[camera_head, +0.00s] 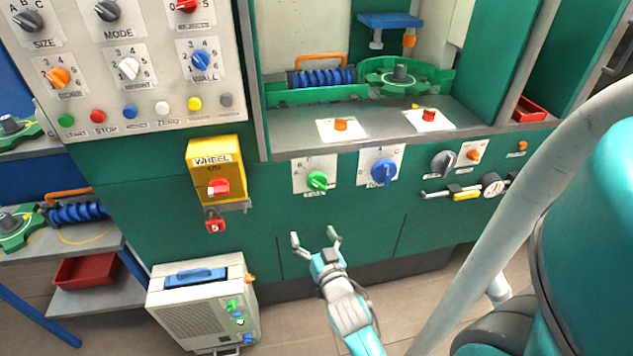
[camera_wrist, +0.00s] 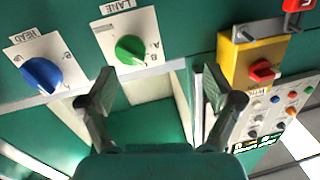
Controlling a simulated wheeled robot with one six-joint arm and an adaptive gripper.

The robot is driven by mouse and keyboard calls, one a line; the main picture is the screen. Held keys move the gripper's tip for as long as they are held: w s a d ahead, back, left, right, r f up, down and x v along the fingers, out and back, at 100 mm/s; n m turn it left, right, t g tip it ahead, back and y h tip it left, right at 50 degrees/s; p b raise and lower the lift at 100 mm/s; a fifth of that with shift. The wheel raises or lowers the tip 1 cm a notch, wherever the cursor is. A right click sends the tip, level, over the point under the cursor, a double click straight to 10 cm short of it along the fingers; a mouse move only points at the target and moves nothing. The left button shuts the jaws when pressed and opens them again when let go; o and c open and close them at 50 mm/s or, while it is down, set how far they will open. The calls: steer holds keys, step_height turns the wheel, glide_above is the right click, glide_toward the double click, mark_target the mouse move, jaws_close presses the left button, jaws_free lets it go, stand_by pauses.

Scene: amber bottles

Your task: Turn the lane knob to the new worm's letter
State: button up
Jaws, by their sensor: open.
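The lane knob (camera_wrist: 130,50) is green, on a white plate marked LANE in the wrist view, where the plate appears turned over. It also shows in the head view (camera_head: 317,180) on the green front panel. Small letters sit around it; which one its pointer meets is not clear. A blue worm (camera_head: 322,77) lies in the green holder inside the machine, and another blue worm (camera_head: 78,213) lies on the left cart. No letter is readable on either. My gripper (camera_head: 314,236) is open and empty, below the knob and apart from it. Its fingers also show in the wrist view (camera_wrist: 158,83).
The blue head knob (camera_head: 383,172) is right of the lane knob. The yellow wheel box (camera_head: 216,163) with a red knob and hanging red lock (camera_head: 214,221) juts out at left. A grey cabinet unit (camera_head: 203,300) stands on the floor at lower left.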

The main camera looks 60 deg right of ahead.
steer(key=m+g+h, duration=0.1)
steer(key=m+h, duration=0.1)
glide_toward(319, 187)
steer(key=x, duration=1.2)
steer(key=shift+w+d, duration=0.2)
steer(key=c, duration=1.1)
steer(key=shift+c, duration=0.2)
steer(key=shift+n, duration=0.4)
steer(key=shift+f+n, duration=0.1)
steer(key=shift+n, duration=2.4)
